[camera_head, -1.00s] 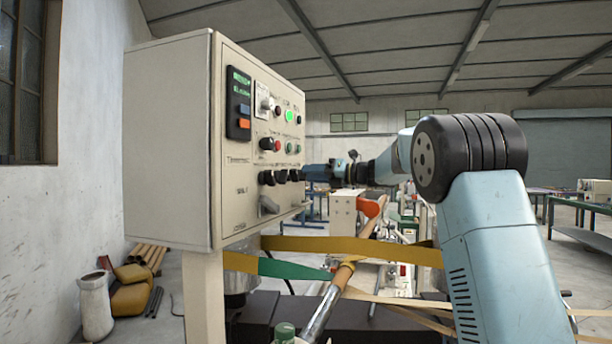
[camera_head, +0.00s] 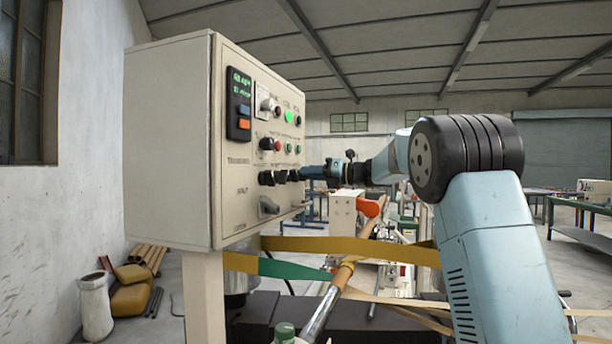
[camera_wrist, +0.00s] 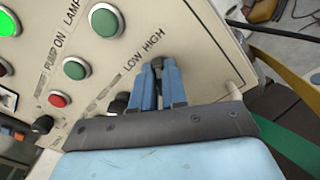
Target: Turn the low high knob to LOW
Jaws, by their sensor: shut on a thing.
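The low high knob (camera_wrist: 157,64) is a black knob below the LOW HIGH lettering on the cream control panel (camera_wrist: 205,60). In the wrist view my gripper (camera_wrist: 158,72) has its two blue fingers shut around this knob, one on each side. Most of the knob is hidden by the fingers, so its pointer setting is hard to tell. In the head view my gripper (camera_head: 312,172) reaches the right end of the lower row of black knobs on the panel (camera_head: 228,190).
A neighbouring black knob (camera_wrist: 119,103) sits close left of my fingers. Green buttons (camera_wrist: 104,20) and a red button (camera_wrist: 59,100) lie further left. Yellow and green belts (camera_head: 350,248) and a pole with an orange end (camera_head: 368,207) run below my arm.

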